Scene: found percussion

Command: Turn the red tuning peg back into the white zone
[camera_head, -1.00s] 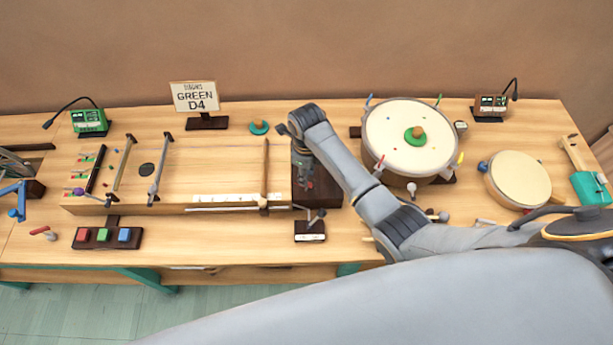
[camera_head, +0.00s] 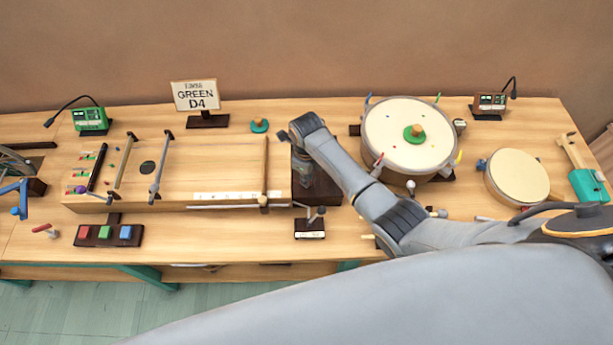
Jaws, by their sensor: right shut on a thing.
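A dark brown block (camera_head: 322,193) stands at the right end of the long wooden string box (camera_head: 210,165). My right gripper (camera_head: 303,180) points down at this block, beneath my grey forearm. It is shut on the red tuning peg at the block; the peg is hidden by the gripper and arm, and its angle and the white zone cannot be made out. A small dark stand with a lever and a white label (camera_head: 310,228) is just in front of the block. My left gripper is not in view.
A large drum (camera_head: 410,135) with coloured pegs stands right of my forearm, close to it. A smaller drum (camera_head: 517,177) is farther right. A sign (camera_head: 196,95) stands at the back. A red, green and blue button panel (camera_head: 108,234) is at the front left.

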